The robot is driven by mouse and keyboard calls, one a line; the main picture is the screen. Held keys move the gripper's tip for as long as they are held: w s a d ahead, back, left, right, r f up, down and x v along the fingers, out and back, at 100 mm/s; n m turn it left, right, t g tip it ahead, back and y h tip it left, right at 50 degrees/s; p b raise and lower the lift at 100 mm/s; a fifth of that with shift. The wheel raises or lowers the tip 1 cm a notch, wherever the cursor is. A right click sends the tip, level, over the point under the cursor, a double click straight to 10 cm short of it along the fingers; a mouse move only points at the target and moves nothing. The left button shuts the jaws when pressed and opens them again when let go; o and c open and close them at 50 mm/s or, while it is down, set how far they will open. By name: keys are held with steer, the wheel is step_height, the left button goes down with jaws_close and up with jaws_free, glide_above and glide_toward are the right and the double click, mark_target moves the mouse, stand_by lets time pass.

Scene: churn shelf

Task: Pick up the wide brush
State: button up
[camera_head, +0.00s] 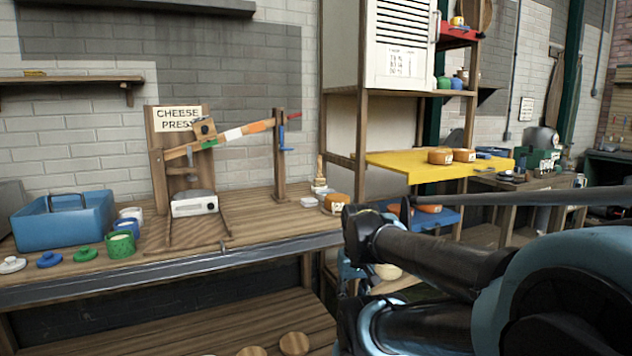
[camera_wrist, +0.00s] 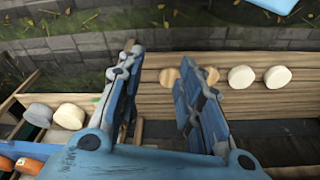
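I cannot make out the wide brush for certain in either view. A small upright object with a wooden handle (camera_head: 320,168) stands at the right end of the press bench in the head view; it is too small to tell if it is a brush. My gripper (camera_wrist: 160,62) is open in the wrist view, its two blue fingers apart with nothing held between them. Below it are a slatted wooden shelf (camera_wrist: 250,103) and round pale discs (camera_wrist: 242,77). In the head view my dark arm covers the lower right and mostly hides the gripper.
The wooden bench (camera_head: 265,208) holds a cheese press (camera_head: 180,150), a blue bin (camera_head: 63,222), a green pot (camera_head: 120,244) and several lids. A yellow shelf (camera_head: 420,172) with cheese wheels stands beyond, near a tall wooden post.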

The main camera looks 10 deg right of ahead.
steer(key=shift+w+d, duration=0.15)
steer(key=shift+w, duration=0.1)
